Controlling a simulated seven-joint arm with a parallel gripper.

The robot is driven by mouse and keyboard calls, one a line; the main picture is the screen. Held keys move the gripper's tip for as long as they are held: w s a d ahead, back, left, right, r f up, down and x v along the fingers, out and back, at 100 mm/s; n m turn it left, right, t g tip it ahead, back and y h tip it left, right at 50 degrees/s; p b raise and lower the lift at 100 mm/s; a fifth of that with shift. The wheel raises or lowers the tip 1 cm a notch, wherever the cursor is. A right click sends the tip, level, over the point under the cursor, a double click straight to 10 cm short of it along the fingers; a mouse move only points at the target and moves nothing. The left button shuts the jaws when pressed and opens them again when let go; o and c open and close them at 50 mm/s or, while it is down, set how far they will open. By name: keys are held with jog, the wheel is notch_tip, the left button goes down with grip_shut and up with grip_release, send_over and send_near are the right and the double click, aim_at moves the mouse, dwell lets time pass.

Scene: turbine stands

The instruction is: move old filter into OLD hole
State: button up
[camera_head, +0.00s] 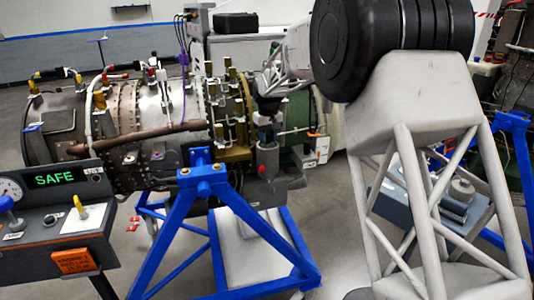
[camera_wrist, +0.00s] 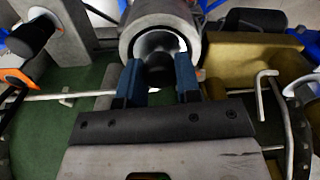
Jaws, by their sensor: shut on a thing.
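My gripper (camera_wrist: 159,82) is shut on the dark round knob (camera_wrist: 159,68) of the old filter, between its two blue fingers. A wide grey cylinder (camera_wrist: 160,18) with a pale inner ring surrounds the knob; I cannot tell whether it is filter body or housing. In the head view a grey cylinder (camera_head: 268,160) hangs at the turbine's right side, just below the dark gripper (camera_head: 266,122). I cannot make out the OLD hole. A blue-grey box (camera_head: 430,197) with a round metal part on it is partly hidden behind my arm.
The turbine (camera_head: 150,115) rests on a blue stand (camera_head: 203,180). Pipes and brass fittings crowd its side. A control panel (camera_head: 60,225) reading SAFE stands at the left. In the wrist view a bent metal rod (camera_wrist: 262,92) and a yellow block (camera_wrist: 250,55) lie right of the gripper.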

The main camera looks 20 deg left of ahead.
grip_shut()
jog(key=shift+r, duration=0.8)
notch_tip(320, 180, up, 10)
jog(key=shift+r, duration=0.2)
dwell(2.1)
jog(key=shift+d, duration=0.1)
jog(key=w+d+f+m, duration=0.2)
jog(key=w+d, duration=0.1)
jog(key=d, duration=1.7)
jog(key=w+d+f+m, duration=0.2)
jog(key=w+d+f, duration=0.1)
jog(key=d, duration=1.7)
jog(key=w+d+f+m, duration=0.1)
jog(key=w+d, duration=0.4)
jog(key=d, duration=1.5)
jog(key=shift+w+d+f+m, duration=0.2)
jog(key=shift+f+m, duration=0.2)
jog(key=shift+f, duration=0.3)
